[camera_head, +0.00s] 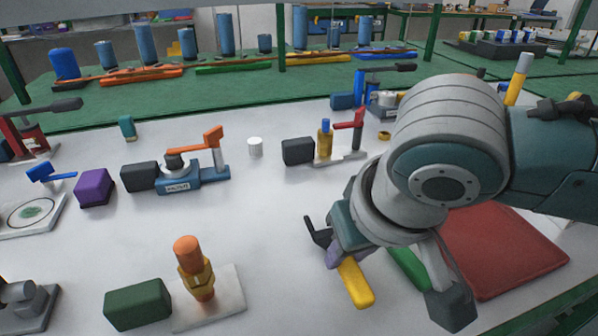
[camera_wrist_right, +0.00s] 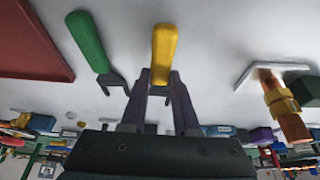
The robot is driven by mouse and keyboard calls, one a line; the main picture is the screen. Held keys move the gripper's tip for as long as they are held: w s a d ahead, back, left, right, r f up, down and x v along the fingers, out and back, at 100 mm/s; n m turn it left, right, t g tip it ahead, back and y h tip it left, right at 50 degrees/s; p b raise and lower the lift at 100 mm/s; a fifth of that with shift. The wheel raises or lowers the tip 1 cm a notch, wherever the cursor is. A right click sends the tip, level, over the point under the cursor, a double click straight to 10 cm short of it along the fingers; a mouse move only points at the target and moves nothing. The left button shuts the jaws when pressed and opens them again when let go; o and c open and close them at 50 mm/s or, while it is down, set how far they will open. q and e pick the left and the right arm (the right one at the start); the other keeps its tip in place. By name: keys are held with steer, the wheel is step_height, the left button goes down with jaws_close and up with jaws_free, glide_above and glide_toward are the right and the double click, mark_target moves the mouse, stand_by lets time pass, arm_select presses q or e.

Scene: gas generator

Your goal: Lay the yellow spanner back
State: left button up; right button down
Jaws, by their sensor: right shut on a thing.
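The yellow spanner (camera_head: 355,283) is between the fingers of my right gripper (camera_head: 334,250), which is shut on it. Its yellow handle points toward the front of the table. I cannot tell whether the spanner touches the table. A green spanner (camera_head: 408,268) lies beside it to the right, partly hidden by my arm; it shows whole in the right wrist view (camera_wrist_right: 88,42). My left gripper is out of view.
A red mat (camera_head: 505,250) lies right of the spanners. An orange and brass fitting (camera_head: 195,270) stands on a white plate (camera_head: 222,302) to the left, with a dark green block (camera_head: 138,304). A valve with a red handle (camera_head: 345,135) stands behind. The white table (camera_head: 270,225) is bare between them.

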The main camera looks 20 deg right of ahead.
steer(key=shift+f, duration=0.4)
steer(key=c, duration=0.6)
jaws_free()
steer(key=p+v, duration=0.3)
steer(key=v, duration=0.6)
steer(key=shift+r, duration=0.1)
steer(key=shift+s+r, duration=0.2)
steer(key=shift+r, duration=0.15)
